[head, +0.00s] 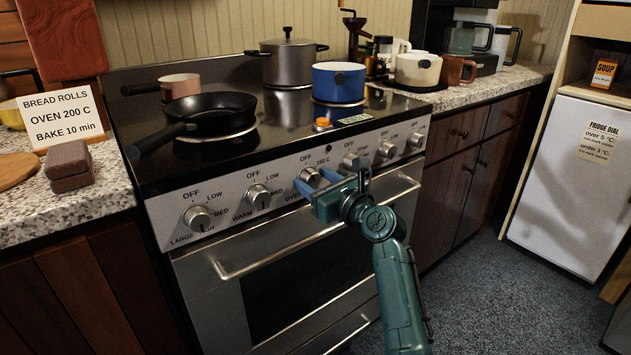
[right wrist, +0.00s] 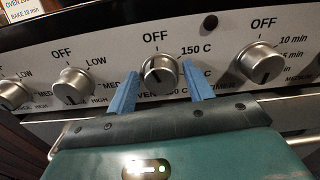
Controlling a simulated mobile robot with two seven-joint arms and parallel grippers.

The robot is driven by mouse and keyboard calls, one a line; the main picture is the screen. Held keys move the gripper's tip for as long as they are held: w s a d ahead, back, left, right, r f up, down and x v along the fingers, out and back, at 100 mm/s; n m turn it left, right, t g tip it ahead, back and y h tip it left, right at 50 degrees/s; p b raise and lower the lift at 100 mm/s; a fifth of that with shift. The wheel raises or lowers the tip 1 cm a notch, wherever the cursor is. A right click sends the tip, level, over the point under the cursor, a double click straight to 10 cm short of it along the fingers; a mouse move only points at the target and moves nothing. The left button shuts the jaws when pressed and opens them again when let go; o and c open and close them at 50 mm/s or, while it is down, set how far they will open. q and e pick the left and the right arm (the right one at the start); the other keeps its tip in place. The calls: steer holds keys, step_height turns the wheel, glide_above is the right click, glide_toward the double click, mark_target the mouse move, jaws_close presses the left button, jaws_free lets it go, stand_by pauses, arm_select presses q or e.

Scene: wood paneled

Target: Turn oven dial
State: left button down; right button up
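The oven dial (head: 310,176) is a round silver knob on the stove's front panel, and it also shows in the right wrist view (right wrist: 160,70). OFF is printed above it and 150 C to its upper right; the lettering below is partly covered by my gripper. My right gripper (head: 318,181) is at the dial with its two blue fingers spread. In the right wrist view the fingers (right wrist: 160,88) stand left and right of the knob, with the right one very close to its edge. I cannot tell whether either touches. My left gripper is out of view.
Neighbouring knobs (head: 258,195) sit on both sides of the dial. The oven handle (head: 290,245) runs below the panel. A black pan (head: 211,114), a blue pot (head: 338,84) and a steel pot (head: 288,64) stand on the cooktop. A sign (head: 62,117) reads BREAD ROLLS OVEN 200 C BAKE 10 min.

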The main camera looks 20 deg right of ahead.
steer(key=c, duration=0.8)
